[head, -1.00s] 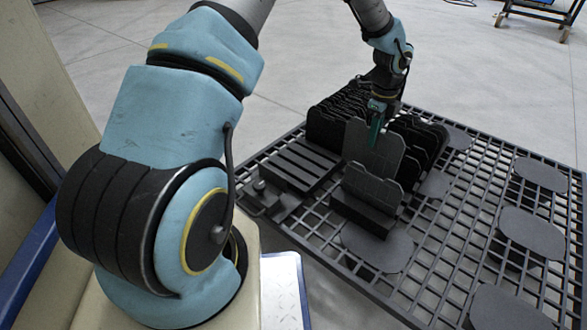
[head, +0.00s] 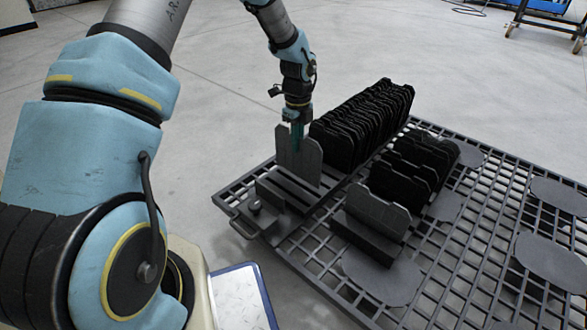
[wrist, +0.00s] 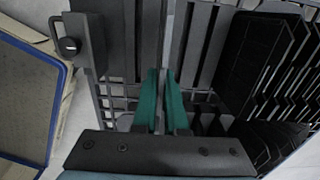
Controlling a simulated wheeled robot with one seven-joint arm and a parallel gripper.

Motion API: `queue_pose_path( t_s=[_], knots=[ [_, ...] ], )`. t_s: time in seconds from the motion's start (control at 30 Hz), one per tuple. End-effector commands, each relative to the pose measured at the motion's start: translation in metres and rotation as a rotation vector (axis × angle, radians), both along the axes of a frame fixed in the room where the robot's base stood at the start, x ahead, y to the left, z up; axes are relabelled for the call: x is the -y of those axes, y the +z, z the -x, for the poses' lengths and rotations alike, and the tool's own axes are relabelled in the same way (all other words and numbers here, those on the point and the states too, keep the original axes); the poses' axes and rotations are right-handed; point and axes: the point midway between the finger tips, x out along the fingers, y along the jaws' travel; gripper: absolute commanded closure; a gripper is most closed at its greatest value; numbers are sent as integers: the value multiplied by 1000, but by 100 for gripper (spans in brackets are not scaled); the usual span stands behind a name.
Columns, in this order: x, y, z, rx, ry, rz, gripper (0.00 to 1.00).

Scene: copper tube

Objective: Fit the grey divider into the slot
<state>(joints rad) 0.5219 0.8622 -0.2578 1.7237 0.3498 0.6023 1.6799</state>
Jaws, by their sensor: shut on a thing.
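My gripper (head: 297,132) is shut on the upper edge of a grey divider (head: 298,160), which stands upright below the fingers. The divider is above the slotted dark block (head: 268,198) at the near left corner of the grid. Its lower edge meets the block in the picture, and I cannot tell whether it is in a slot or just above. In the wrist view my green fingers (wrist: 160,105) are close together. The slotted block (wrist: 117,40) lies beyond them, with long slots running away from the camera.
Another grey divider (head: 378,212) stands in a dark holder (head: 362,240) to the right. Rows of black dividers (head: 362,128) stand close behind, to the right of my gripper. A knobbed bracket (head: 255,208) sits at the block's left end. The right grid (head: 470,235) has flat round plates.

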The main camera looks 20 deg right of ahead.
Motion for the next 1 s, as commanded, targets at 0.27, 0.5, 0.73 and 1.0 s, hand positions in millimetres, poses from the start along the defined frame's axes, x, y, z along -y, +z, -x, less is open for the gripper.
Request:
queue_pose_path(
  t_s=[0.27,0.5,0.73,1.0],
  knots=[
    [1,-36,1,0,-1,0,100],
    [1,-64,0,2,0,1,100],
    [1,-63,0,2,0,1,100],
    [1,-65,0,0,0,1,72]
  ],
)
